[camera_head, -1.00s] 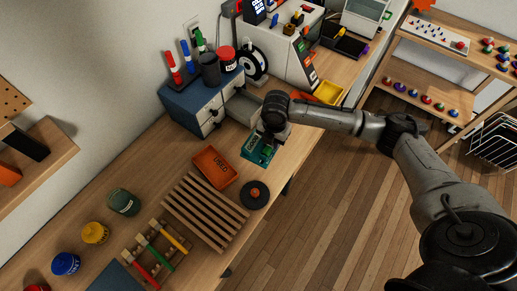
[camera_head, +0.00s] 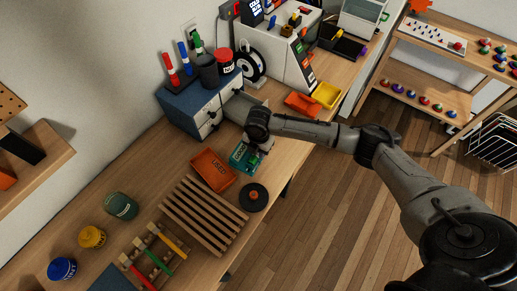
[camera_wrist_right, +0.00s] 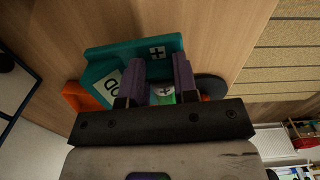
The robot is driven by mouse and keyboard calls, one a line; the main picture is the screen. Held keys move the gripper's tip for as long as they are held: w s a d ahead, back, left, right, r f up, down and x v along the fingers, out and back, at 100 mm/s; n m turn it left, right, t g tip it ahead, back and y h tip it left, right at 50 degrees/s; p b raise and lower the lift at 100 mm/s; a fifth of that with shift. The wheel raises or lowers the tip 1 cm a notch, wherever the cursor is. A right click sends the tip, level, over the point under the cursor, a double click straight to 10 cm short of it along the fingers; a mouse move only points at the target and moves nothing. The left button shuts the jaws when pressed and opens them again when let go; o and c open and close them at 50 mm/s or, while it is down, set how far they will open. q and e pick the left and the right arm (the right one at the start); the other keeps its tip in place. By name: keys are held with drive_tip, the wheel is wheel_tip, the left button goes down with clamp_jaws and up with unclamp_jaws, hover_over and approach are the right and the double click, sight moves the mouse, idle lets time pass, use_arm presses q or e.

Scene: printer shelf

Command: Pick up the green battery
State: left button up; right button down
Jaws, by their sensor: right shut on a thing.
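My right gripper (camera_head: 254,148) is over the teal tray (camera_head: 238,157) on the workbench. The teal tray also shows there (camera_wrist_right: 108,62), just beyond the fingertips, with a plus sign and a partly hidden white label. The battery's lower part is hidden by the gripper body. Whether the battery touches the tray cannot be told. My left gripper is not in view.
An orange tray marked USED (camera_head: 212,170) lies left of the teal tray. A round black piece (camera_head: 253,197) and a slatted wooden rack (camera_head: 203,215) are in front. A blue drawer unit (camera_head: 195,112) with an open drawer stands behind.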

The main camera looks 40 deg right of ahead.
drive_tip(key=shift+f, duration=0.25)
drive_tip(key=shift+f, duration=0.25)
drive_tip(key=c, duration=0.9)
unclamp_jaws()
drive_tip(key=shift+r, duration=0.1)
